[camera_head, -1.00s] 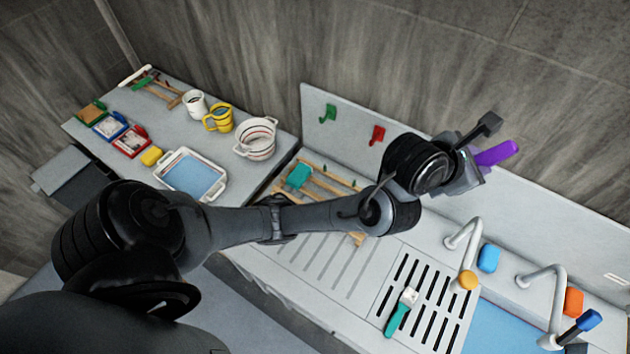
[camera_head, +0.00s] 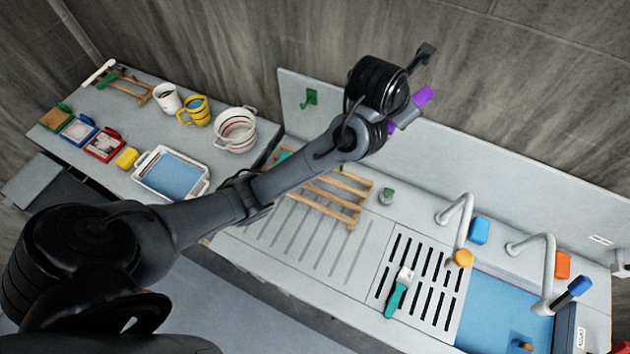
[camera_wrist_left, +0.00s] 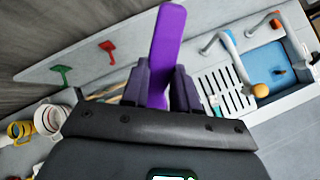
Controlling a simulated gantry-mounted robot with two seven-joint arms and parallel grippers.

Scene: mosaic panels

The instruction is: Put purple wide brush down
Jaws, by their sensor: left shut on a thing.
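The purple wide brush (camera_head: 423,96) shows in the head view as a purple piece beyond the end of my left arm, near the back panel. My left gripper (camera_head: 408,112) is mostly hidden there by my wrist. In the left wrist view, the brush's long purple part (camera_wrist_left: 168,42) stands up between the two fingers of my left gripper (camera_wrist_left: 160,88), which are shut on it. The brush is held in the air, and its other end is hidden. My right gripper is not in view.
A green hook (camera_head: 309,98) is on the back panel; a red hook (camera_wrist_left: 107,48) shows in the wrist view. A wooden rack (camera_head: 340,210) lies below my arm. A teal-handled brush (camera_head: 398,292) lies on the slotted drain. Taps (camera_head: 462,215) stand by the blue basin (camera_head: 490,318).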

